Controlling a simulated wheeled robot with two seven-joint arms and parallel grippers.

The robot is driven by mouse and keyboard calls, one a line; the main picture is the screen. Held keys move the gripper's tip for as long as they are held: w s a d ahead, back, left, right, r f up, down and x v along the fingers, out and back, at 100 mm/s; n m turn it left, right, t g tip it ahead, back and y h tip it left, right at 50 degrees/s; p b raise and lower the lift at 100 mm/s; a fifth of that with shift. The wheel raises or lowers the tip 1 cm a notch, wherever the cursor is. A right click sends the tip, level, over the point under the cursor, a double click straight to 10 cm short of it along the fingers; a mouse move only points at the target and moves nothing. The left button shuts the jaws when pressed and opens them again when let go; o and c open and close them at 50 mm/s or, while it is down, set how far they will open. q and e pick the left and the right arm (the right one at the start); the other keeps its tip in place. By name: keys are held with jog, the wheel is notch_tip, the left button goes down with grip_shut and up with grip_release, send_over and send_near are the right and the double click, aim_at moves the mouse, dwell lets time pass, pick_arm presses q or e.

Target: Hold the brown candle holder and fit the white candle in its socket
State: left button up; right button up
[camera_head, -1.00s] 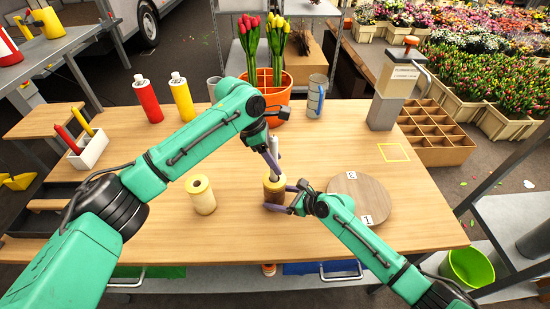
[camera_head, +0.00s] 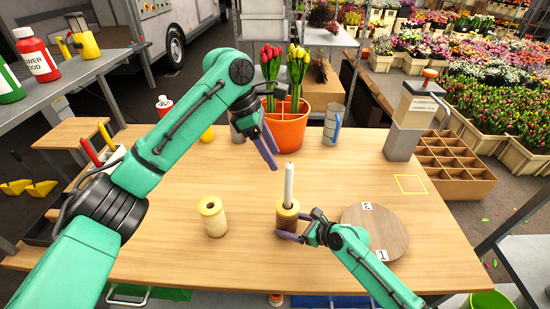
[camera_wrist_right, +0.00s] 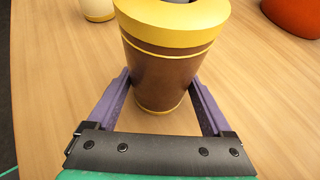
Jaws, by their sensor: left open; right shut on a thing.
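The brown candle holder (camera_head: 287,217) with yellow rims stands upright on the table. The white candle (camera_head: 289,185) stands upright in its top, its lower end hidden inside the socket. My right gripper (camera_head: 287,237) is shut on the holder low down. In the right wrist view its purple fingers sit on either side of the brown holder (camera_wrist_right: 160,75), and a dark edge shows at the socket. My left gripper (camera_head: 269,148) is open and empty, above and to the left of the candle, apart from it.
A cream holder (camera_head: 213,217) stands to the left. A round wooden board (camera_head: 376,232) with number tags lies to the right. Behind are an orange pot (camera_head: 287,126) of tulips, a grey tin (camera_head: 332,124) and a dispenser (camera_head: 408,125).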

jog(key=shift+f, duration=0.1)
jog(key=o, duration=0.8)
jog(key=shift+c, duration=0.2)
jog(key=shift+o, duration=1)
